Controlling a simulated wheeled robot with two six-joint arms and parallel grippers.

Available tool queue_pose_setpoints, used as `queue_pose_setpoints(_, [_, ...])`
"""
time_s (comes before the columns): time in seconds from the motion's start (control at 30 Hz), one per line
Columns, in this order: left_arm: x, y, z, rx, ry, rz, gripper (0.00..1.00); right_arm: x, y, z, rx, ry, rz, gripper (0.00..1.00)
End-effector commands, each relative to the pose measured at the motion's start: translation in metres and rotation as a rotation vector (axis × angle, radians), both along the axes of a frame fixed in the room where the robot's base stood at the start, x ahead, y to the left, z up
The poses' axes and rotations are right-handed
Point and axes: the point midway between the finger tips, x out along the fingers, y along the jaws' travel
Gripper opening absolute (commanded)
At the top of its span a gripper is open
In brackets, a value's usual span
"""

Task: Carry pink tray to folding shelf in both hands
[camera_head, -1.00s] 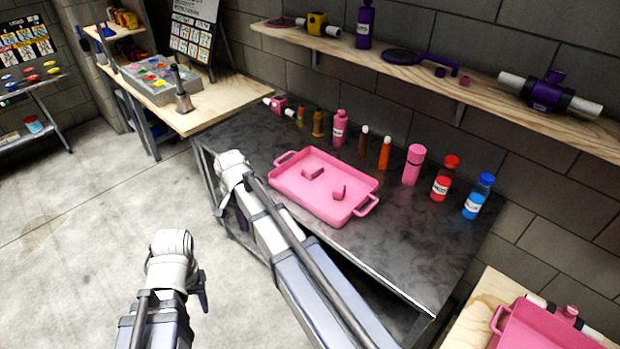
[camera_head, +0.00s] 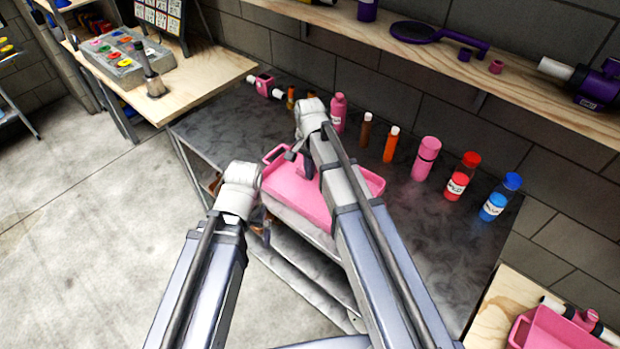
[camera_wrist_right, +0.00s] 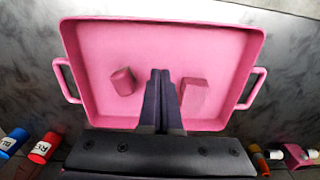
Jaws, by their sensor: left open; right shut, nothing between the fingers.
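The pink tray (camera_head: 285,187) lies on the dark metal table, partly hidden behind my right arm in the head view. In the right wrist view the tray (camera_wrist_right: 160,115) shows a handle at each side and two small pink pieces (camera_wrist_right: 123,81) (camera_wrist_right: 194,97) inside. My right gripper (camera_head: 300,158) is over the tray, shut and empty; its dark fingers (camera_wrist_right: 160,75) reach across the near rim in the wrist view, with no visible grip on the tray. My left gripper (camera_head: 264,234) is open near the table's front edge, mostly hidden by its wrist. I cannot tell which shelf is the folding one.
Several bottles, including a pink one (camera_head: 426,158), a red one (camera_head: 462,176) and a blue one (camera_head: 501,197), stand behind the tray. A wooden wall shelf (camera_head: 440,62) hangs above. Another pink tray (camera_head: 560,330) is at lower right. Floor at left is clear.

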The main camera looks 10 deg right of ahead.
Motion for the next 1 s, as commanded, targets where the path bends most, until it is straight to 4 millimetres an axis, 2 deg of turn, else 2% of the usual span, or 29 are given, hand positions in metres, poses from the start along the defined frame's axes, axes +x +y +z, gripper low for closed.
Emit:
queue_pose_setpoints(0.77, [0.000, 0.000, -0.102, 0.000, 0.000, 0.000, 1.00, 0.000, 0.000, -0.102, 0.000, 0.000, 0.000, 0.00])
queue_pose_setpoints(0.83, [0.000, 0.000, -0.094, 0.000, 0.000, 0.000, 1.00, -0.011, 0.011, -0.094, 0.000, 0.000, 0.004, 0.00])
queue_pose_setpoints(1.0, [0.000, 0.000, -0.094, 0.000, 0.000, 0.000, 1.00, -0.023, 0.028, -0.094, 0.000, 0.000, 0.002, 0.00])
